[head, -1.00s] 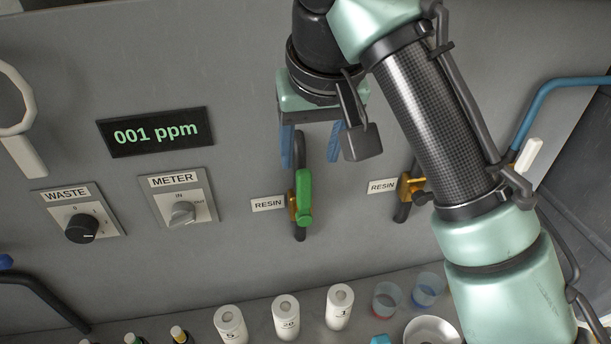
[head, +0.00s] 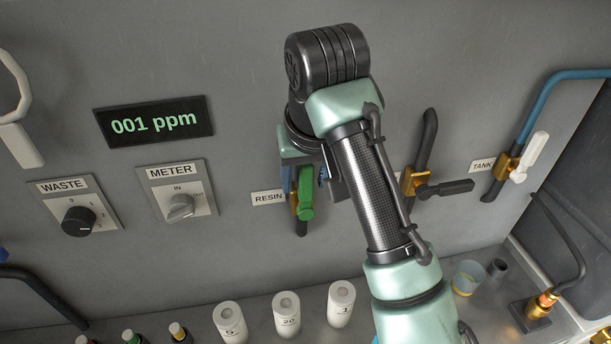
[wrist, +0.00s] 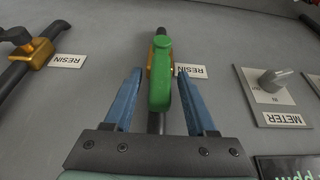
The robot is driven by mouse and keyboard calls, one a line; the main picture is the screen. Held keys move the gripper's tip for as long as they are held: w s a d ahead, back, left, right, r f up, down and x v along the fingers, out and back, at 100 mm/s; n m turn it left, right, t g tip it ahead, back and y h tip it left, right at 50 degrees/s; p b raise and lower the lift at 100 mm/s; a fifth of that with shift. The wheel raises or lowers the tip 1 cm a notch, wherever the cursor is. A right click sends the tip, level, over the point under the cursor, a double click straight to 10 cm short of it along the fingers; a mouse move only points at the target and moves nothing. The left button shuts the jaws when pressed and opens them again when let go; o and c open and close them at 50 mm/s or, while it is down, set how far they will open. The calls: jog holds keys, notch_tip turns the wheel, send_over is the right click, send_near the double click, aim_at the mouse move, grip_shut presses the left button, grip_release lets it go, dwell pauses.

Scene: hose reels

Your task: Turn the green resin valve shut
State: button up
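The green resin valve handle (head: 305,194) sits on a brass body on a dark vertical pipe, right of a RESIN label (head: 268,198). The handle lies along the pipe. Its upper part is hidden by my arm in the head view. In the wrist view the green handle (wrist: 160,85) shows between the two blue fingers of my gripper (wrist: 160,74). There is a visible gap on each side, so the gripper is open around the handle and not clamped on it. In the head view my gripper (head: 307,178) is partly hidden by my wrist.
A second brass valve with a black handle (head: 445,189) lies crosswise to its pipe, at right. A white-handled TANK valve (head: 529,157) is farther right. The METER knob (head: 181,207) and WASTE knob (head: 79,221) are left. White bottles (head: 286,315) stand on the shelf below.

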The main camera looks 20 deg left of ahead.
grip_shut()
dwell(1.2)
